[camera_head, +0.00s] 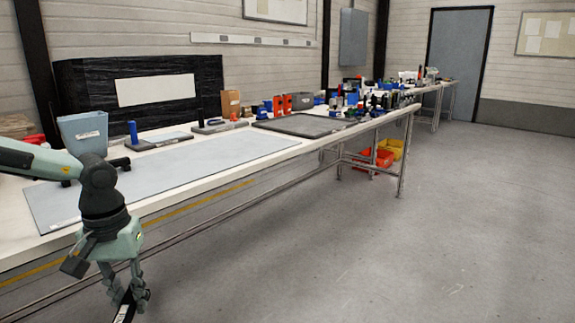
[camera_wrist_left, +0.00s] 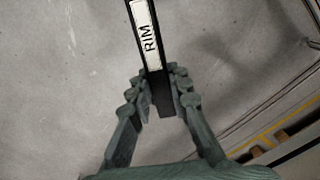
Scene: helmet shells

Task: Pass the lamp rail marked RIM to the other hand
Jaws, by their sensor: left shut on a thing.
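The lamp rail is a black bar with a white label reading RIM (camera_wrist_left: 147,36). In the left wrist view it runs from the top edge down between the fingers of my left gripper (camera_wrist_left: 160,95), which is shut on it. In the head view my left gripper (camera_head: 127,292) points down in front of the table's near edge, over the floor. The rail (camera_head: 125,312) hangs below it there and runs out at the bottom of the picture. My right gripper is in neither view.
A long white table (camera_head: 285,147) with a grey-blue mat (camera_head: 180,175) runs along the wall. A grey-blue bin (camera_head: 82,133) stands at its left, and a dark tray (camera_head: 300,125) lies farther along. Red and yellow bins (camera_head: 378,158) sit beneath. The floor (camera_head: 350,250) at right is clear.

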